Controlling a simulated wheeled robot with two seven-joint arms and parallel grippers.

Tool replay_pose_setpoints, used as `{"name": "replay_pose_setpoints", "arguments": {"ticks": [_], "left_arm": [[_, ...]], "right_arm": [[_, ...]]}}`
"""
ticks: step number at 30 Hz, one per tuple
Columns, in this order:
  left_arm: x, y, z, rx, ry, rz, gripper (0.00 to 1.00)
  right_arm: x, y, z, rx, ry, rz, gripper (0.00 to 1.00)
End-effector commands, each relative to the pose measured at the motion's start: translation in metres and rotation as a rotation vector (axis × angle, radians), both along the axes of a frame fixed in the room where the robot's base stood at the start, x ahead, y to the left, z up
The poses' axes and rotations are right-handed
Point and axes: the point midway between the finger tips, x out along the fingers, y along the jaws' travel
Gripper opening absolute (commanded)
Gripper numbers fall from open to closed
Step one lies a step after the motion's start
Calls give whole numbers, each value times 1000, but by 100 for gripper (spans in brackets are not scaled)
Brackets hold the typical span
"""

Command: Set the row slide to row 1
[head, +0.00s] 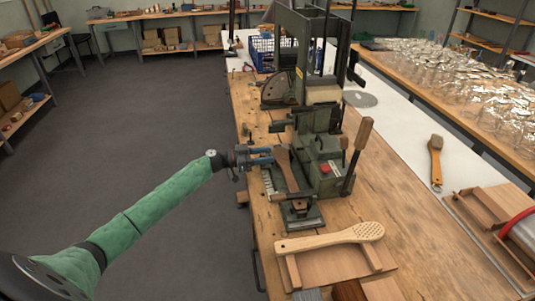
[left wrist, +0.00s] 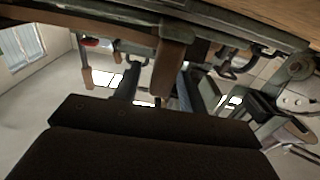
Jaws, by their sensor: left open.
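The green tufting machine (head: 318,150) stands on the wooden bench, with a slide fixture (head: 298,209) low at its front. A dark brown wooden piece (head: 285,168) rises at a tilt from the fixture. I cannot read any row marks on the slide. My left gripper (head: 268,155) is open, at the left side of the machine, beside the top of the brown piece; I cannot tell if they touch. The left wrist view shows a brown piece (left wrist: 170,56) close ahead among dark machine parts. My right gripper is not in view.
A wooden-handled lever (head: 357,150) stands at the machine's right. A drilled pale brush body (head: 330,238) lies on a wooden holder in front. A finished brush (head: 436,158) lies on the white strip at right. Several glass jars (head: 450,80) fill the far right bench. Floor at left is clear.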

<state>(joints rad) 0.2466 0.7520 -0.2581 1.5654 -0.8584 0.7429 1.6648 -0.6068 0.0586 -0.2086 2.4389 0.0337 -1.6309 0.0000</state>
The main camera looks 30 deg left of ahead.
Motion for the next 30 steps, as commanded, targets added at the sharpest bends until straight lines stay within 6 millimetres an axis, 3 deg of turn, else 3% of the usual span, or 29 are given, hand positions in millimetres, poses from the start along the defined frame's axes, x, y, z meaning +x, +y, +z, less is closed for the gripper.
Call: {"name": "replay_pose_setpoints", "arguments": {"ticks": [13,20,30], "left_arm": [[7,-9,0,0,0,0,42],[7,-9,0,1,-1,0,0],[19,-1,0,1,-1,2,0]], "right_arm": [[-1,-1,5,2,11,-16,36],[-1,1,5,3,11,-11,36],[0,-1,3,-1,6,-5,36]]}}
